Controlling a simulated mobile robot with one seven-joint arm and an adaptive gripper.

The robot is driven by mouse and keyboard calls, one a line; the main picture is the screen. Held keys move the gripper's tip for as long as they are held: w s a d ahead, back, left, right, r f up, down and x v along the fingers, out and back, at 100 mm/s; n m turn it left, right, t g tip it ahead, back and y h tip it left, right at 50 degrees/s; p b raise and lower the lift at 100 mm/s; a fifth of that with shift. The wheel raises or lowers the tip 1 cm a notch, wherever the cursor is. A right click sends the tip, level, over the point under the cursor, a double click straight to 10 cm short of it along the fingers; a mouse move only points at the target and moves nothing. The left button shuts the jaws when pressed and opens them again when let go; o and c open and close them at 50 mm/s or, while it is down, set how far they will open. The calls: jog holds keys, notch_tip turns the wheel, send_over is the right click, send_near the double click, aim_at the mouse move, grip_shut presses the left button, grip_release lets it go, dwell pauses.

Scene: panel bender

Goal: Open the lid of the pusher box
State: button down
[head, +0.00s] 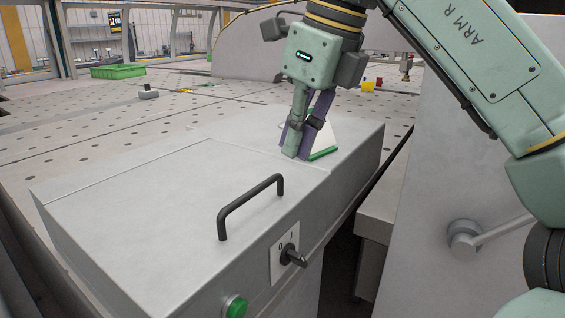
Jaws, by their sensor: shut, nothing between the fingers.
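The pusher box is the large grey metal box in the front left of the head view, and its lid (140,215) is a flat panel lying closed on top. A black bar handle (250,205) stands on the lid near its right edge. My gripper (294,155) points down over the back part of the box top, behind the lid's handle and apart from it. Its fingers are together with nothing seen between them. They hide part of a white piece with a green edge (322,145) on or behind the box top.
A black rotary switch (292,256) and a green button (236,306) are on the box's right side face. A grey panel with a lever (465,240) stands to the right. A perforated table (90,130) with a green crate (117,71) lies behind.

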aim_at(272, 213)
jog(key=x, duration=0.4)
jog(key=p+x, duration=0.1)
jog(key=x, duration=0.4)
jog(key=shift+s+f, duration=0.2)
jog(key=shift+f, duration=0.05)
jog(key=w+a+r, duration=0.1)
jog(key=a+r, duration=0.1)
jog(key=r, duration=0.4)
jog(key=w+a+r, duration=0.1)
jog(key=r, duration=0.6)
jog(key=shift+w+a, duration=0.3)
jog(key=shift+a, duration=0.05)
